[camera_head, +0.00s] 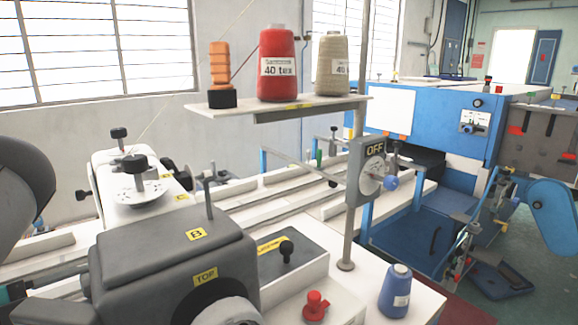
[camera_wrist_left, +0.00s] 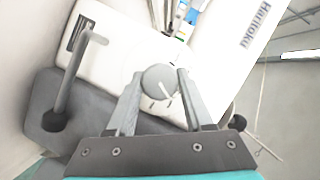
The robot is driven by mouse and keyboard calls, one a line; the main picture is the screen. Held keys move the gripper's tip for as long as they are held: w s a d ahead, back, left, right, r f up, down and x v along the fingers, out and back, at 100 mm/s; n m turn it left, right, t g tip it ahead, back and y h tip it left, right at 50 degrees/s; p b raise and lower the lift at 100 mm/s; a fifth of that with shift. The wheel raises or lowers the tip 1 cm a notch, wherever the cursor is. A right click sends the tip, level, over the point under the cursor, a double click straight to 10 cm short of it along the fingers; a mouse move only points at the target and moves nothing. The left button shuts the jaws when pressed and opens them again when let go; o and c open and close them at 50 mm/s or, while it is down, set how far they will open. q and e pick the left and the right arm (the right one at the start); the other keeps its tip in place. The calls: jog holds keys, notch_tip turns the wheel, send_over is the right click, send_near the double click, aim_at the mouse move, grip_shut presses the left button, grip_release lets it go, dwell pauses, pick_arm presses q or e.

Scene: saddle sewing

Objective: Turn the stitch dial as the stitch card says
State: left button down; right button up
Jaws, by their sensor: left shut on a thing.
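In the left wrist view, my left gripper (camera_wrist_left: 160,82) is shut on a round grey knob, which looks like the stitch dial (camera_wrist_left: 157,77). The dial sits on the white machine body (camera_wrist_left: 125,45). It carries a pale pointer line, and short dark marks lie on the body below it. One finger is on each side of the knob. In the head view, my left arm comes in low at the left, and its fingertips and the dial are hidden behind the grey machine head (camera_head: 175,255). I cannot make out a stitch card. My right gripper is not in view.
A grey block with a bent rod (camera_wrist_left: 78,75) stands left of the gripper. In the head view, a thread shelf (camera_head: 280,110) holds red and beige spools. A post carries an OFF switch box (camera_head: 366,170). A blue cone (camera_head: 396,290) and red knob (camera_head: 315,306) stand in front.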

pick_arm(q)
jog(key=shift+m, duration=0.3)
jog(key=shift+b, duration=0.4)
jog(key=shift+c, duration=1.4)
grip_release()
jog(key=s+a, duration=0.1)
jog(key=a, duration=0.1)
jog(key=s+a, duration=0.2)
jog(key=shift+s+b, duration=0.1)
jog(key=shift+b, duration=0.3)
